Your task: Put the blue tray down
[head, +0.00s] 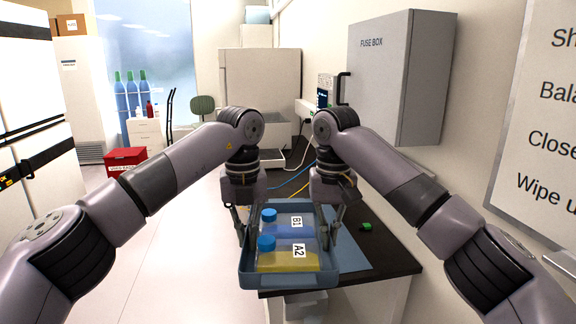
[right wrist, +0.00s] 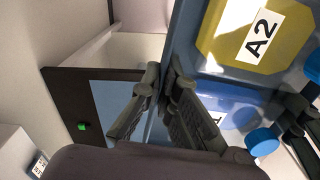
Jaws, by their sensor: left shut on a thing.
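The blue tray (head: 247,279) is held between my two arms at the front edge of the dark bench, its near part out over the edge. It also shows in the right wrist view (right wrist: 187,35). In it lie a bottle labelled B1 (head: 284,224) and a yellow bottle labelled A2 (head: 288,260), both with blue caps. My left gripper (head: 239,226) is shut on the tray's left wall. My right gripper (head: 337,224) has its fingers on both sides of the right wall, closed on it. The tray hides whether its underside touches the bench.
A flat blue mat (head: 357,258) lies on the bench (head: 398,262), partly under the tray. A small green object (head: 366,227) lies to its right. Cables (head: 298,178) run across behind. A grey fuse box (head: 402,80) juts from the right wall. The floor (head: 180,260) to the left is clear.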

